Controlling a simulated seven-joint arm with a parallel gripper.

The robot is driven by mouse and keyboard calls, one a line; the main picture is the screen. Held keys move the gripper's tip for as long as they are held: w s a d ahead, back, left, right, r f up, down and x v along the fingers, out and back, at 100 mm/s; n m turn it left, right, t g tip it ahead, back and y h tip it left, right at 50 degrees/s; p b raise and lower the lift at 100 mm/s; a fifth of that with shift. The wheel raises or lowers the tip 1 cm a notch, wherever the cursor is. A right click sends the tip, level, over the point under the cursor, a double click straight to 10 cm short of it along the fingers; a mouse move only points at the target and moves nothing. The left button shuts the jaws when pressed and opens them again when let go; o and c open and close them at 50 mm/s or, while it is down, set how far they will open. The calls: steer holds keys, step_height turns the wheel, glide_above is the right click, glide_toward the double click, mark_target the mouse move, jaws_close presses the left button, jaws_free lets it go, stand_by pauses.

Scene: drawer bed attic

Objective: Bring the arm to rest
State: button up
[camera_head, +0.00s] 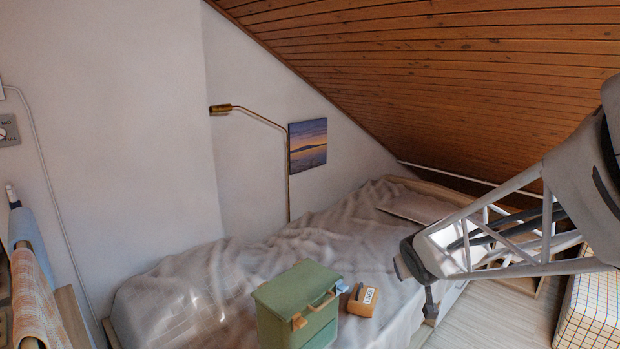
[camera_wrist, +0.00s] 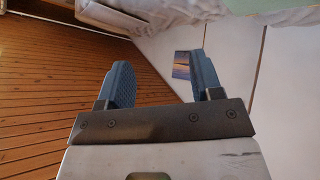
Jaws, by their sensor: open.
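My gripper (camera_wrist: 163,75) shows in the wrist view with its two blue fingers well apart and nothing between them. In the head view my gripper (camera_head: 416,284) is at the end of my arm, which reaches in from the right edge. It hangs in the air over the near right side of the bed (camera_head: 230,268), to the right of a green box and an orange box. It appears apart from both boxes.
A green box (camera_head: 284,310) with a wooden handle and an orange box (camera_head: 362,299) with a white label stand on the bed. A brass lamp (camera_head: 255,117) and a picture (camera_head: 307,146) are at the wall. The sloping wooden ceiling (camera_head: 440,80) comes down on the right.

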steer(key=s+a+r+m+g, duration=0.1)
steer(key=s+a+r+g, duration=0.1)
steer(key=s, duration=1.2)
steer(key=s+a+r+m+g+y, duration=0.1)
steer(key=s+a+r+g, duration=0.1)
steer(key=s, duration=1.3)
steer(key=shift+a+r+m+g, duration=0.25)
steer(key=shift+a+g, duration=0.35)
steer(key=shift+g, duration=0.6)
